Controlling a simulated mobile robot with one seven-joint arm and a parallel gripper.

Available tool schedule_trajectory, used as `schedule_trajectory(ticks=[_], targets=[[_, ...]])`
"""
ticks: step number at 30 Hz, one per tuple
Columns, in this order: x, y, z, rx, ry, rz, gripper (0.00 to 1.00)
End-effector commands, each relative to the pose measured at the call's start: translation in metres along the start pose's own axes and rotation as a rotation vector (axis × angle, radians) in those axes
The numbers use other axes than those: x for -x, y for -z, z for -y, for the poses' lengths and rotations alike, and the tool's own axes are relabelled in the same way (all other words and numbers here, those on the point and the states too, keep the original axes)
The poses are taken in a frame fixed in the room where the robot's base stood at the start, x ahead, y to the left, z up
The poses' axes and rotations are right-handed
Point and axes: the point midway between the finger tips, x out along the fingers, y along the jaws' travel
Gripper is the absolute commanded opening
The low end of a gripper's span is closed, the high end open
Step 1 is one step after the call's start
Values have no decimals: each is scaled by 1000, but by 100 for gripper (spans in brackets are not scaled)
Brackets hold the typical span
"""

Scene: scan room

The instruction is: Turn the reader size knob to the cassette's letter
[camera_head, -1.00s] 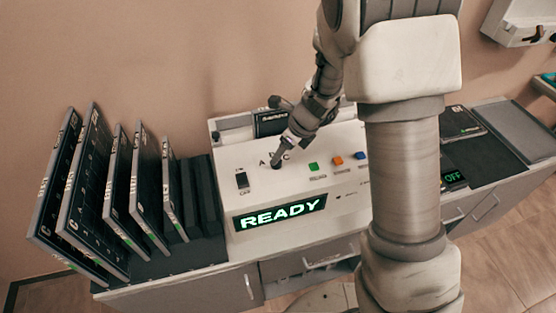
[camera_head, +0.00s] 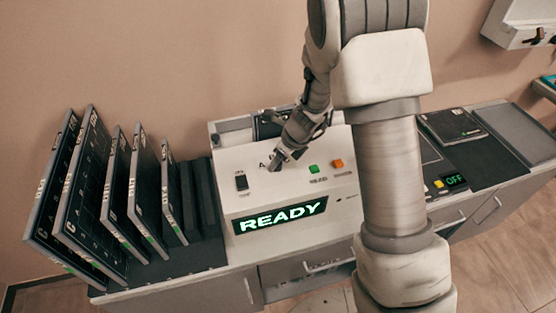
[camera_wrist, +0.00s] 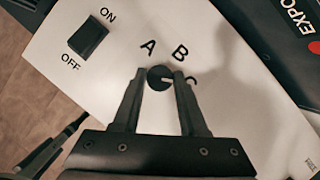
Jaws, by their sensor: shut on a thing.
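The reader (camera_head: 238,208) is a white console with a green READY display (camera_head: 280,216). Its size knob (camera_wrist: 159,74) is small, round and dark, with a white mark pointing right toward C. The letters A (camera_wrist: 148,49) and B (camera_wrist: 180,52) are clear; C (camera_wrist: 193,80) is partly hidden by my right finger. My gripper (camera_head: 275,164) is down at the panel, shut on the knob with a finger on either side, as the wrist view shows (camera_wrist: 160,84). A dark cassette-like panel (camera_head: 267,124) sits at the reader's back; I cannot read a size letter on it.
An ON/OFF rocker switch (camera_head: 241,182) lies left of the knob. Green (camera_head: 314,169) and orange (camera_head: 337,163) buttons lie right of it. Several dark cassettes (camera_head: 88,190) stand in a rack at left. A box with a green OFF display (camera_head: 454,180) is at right.

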Motion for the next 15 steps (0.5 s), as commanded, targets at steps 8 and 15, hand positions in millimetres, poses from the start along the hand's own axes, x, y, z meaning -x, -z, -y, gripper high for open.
schedule_trajectory(ticks=[8,15], targets=[[0,0,0,2,-1,0,0],[0,0,1,53,-21,0,0]])
